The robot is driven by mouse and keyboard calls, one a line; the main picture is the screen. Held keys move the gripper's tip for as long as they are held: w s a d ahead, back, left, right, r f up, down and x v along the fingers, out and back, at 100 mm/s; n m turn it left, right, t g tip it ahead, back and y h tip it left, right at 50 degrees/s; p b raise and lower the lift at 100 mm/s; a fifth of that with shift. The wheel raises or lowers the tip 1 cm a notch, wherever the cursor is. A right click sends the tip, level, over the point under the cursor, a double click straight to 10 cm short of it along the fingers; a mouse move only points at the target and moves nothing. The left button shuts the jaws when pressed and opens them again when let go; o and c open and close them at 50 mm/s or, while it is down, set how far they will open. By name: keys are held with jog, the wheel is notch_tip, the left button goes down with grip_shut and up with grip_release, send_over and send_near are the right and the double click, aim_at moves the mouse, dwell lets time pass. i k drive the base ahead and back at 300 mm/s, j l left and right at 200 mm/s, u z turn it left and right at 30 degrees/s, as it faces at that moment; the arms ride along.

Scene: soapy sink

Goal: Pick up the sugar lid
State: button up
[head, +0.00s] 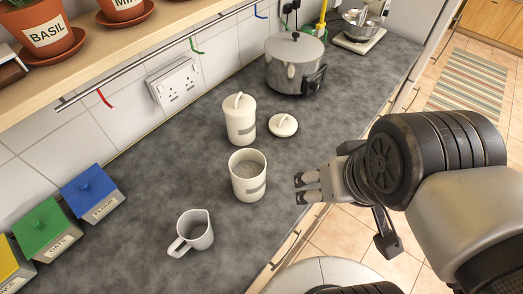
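A round cream lid with a small knob (284,124) lies on the grey worktop, knob up. An open cream canister (248,185) stands in front of it, holding pale grains; its label is too small to read. A second cream canister (239,124) stands left of the loose lid with its looped-handle lid on. My gripper (301,188) is right of the open canister, over the worktop's front edge and nearer than the loose lid. Its two fingers point left, are apart and have nothing between them.
A white jug (191,232) stands at the front of the worktop (150,190). A steel pot (293,65) stands behind the loose lid. Blue (92,194), green (46,229) and yellow (10,264) lidded boxes line the left. A shelf (90,50) with potted herbs overhangs the wall side.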

aim_at(281, 125)
jog(key=i+l+u, duration=0.1)
jog(key=i+l, duration=0.35)
jog(key=l, duration=0.25)
jog(key=i+l+u, duration=0.15)
jog(key=l+u, duration=0.2)
jog(key=u, duration=1.15)
jog(key=i+l, duration=0.05)
